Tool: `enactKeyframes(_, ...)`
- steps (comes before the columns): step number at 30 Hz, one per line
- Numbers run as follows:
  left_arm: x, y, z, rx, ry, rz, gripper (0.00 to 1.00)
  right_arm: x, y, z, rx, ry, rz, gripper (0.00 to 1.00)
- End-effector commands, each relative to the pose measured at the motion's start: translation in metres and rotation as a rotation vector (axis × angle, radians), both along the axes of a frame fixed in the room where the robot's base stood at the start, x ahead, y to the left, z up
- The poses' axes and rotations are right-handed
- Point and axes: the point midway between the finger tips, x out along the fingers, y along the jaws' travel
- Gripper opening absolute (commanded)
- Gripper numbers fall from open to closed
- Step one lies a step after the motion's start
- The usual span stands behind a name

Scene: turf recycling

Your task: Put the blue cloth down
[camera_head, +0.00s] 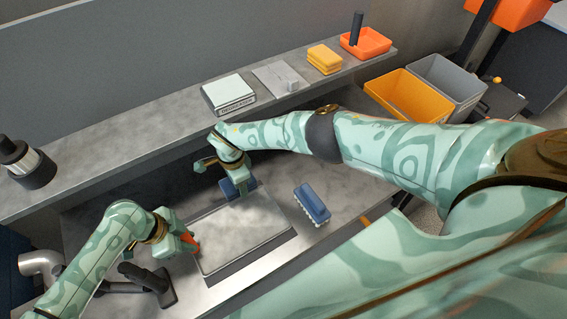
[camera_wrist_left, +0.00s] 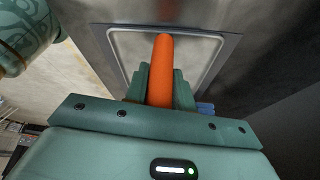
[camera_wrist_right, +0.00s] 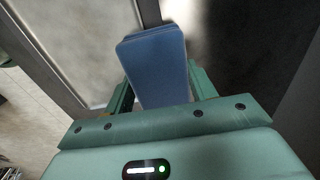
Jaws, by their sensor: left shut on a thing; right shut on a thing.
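The blue cloth (camera_head: 241,188) is a folded flat pad at the far edge of the grey panel (camera_head: 245,232). My right gripper (camera_head: 235,172) is shut on it. In the right wrist view the cloth (camera_wrist_right: 155,62) stands out between the fingers, above or against the panel's edge; I cannot tell if it touches. My left gripper (camera_head: 186,238) is shut on an orange rod-like thing (camera_wrist_left: 162,68) over the panel's left side. The lower end of the orange thing is hard to make out.
A blue brush (camera_head: 311,203) with pale bristles lies on the bench right of the panel. A back shelf holds a pale labelled box (camera_head: 229,94), yellow sponges (camera_head: 324,59) and an orange tray (camera_head: 366,43). Yellow (camera_head: 408,95) and grey (camera_head: 447,80) bins stand at right.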

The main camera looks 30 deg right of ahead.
Motion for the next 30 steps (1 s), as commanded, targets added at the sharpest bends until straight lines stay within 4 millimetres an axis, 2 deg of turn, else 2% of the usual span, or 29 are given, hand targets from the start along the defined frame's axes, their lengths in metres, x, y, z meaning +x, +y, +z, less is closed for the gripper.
enactKeyframes(1, 0.000, 0.001, 0.000, 0.001, 0.000, 0.001, 0.00, 0.000, -0.017, 0.000, -0.003, -0.001, -0.005, 0.31)
enactKeyframes(9, 0.000, 0.001, 0.000, 0.001, 0.000, 0.001, 0.00, 0.000, -0.104, 0.000, -0.003, -0.001, -0.003, 0.31)
enactKeyframes(12, 0.000, 0.001, 0.000, 0.002, 0.000, 0.000, 0.00, 0.000, -0.130, 0.000, -0.002, -0.001, -0.003, 0.31)
enactKeyframes(15, 0.000, 0.001, 0.000, 0.002, 0.000, 0.000, 0.00, 0.000, -0.148, 0.000, -0.002, -0.001, 0.000, 0.31)
enactKeyframes(20, 0.000, 0.001, 0.000, 0.002, 0.000, 0.000, 0.00, 0.000, -0.158, -0.001, -0.001, -0.001, 0.003, 0.31)
enactKeyframes(25, 0.000, 0.001, 0.000, 0.002, 0.000, 0.000, 0.00, -0.001, -0.156, -0.020, 0.000, 0.001, 0.000, 0.31)
enactKeyframes(30, 0.000, 0.001, 0.000, 0.002, 0.001, 0.000, 0.00, 0.002, -0.157, -0.030, -0.001, -0.002, 0.001, 0.31)
